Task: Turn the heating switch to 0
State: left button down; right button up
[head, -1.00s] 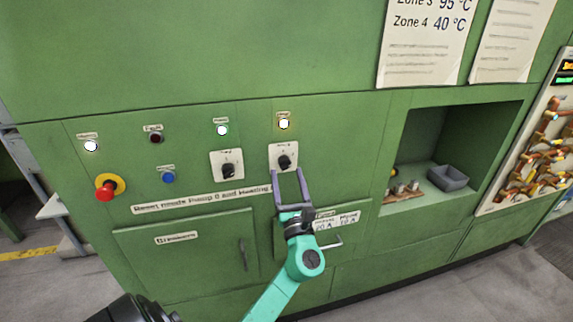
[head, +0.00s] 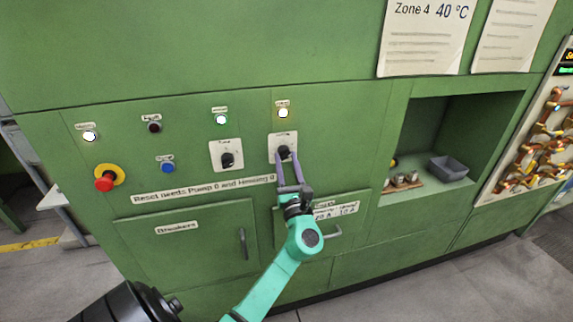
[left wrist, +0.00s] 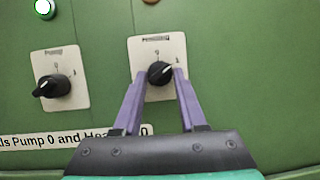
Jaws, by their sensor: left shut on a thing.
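The heating switch is the right-hand black rotary knob (head: 283,152) on a white plate in the green panel. It also shows in the left wrist view (left wrist: 160,73), its white mark pointing up and right, toward the 1. My left gripper (head: 288,156) reaches it from below. In the left wrist view its two purple fingers (left wrist: 160,80) stand on either side of the knob, shut on it. The plate's 0 shows above the knob. My right gripper is not in view.
The pump switch (head: 227,159) sits to the left, with a reset sign (head: 205,189) below. A red emergency button (head: 105,179) and blue button (head: 168,168) are further left. A lit lamp (head: 283,113) is above the heating switch. A recess with a grey bin (head: 448,168) is right.

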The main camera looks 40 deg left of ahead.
pick_arm(q)
jog(key=n+g+b, duration=0.2)
jog(key=n+b, duration=0.2)
jog(key=n+g+y+b, duration=0.1)
jog(key=n+g+b, duration=0.1)
jog(key=n+b, duration=0.1)
jog(key=n+g+y+b, duration=0.1)
jog(key=n+b, duration=0.3)
jog(key=shift+w+d+f+n+g+b, duration=0.25)
jog(key=shift+w+f+n+g+b, duration=0.05)
jog(key=shift+w+g, duration=0.1)
jog(key=n+g+b, duration=0.1)
jog(key=n, duration=0.1)
jog(key=shift+r+n+b, duration=0.2)
jog(key=shift+n+b, duration=0.2)
jog(key=shift+r+n+g+b, duration=0.15)
jog(key=shift+n+g+b, duration=0.35)
jog(key=shift+n, duration=0.4)
jog(key=shift+c, duration=2.4)
grip_release()
jog(key=shift+r, duration=0.1)
jog(key=shift+d, duration=0.15)
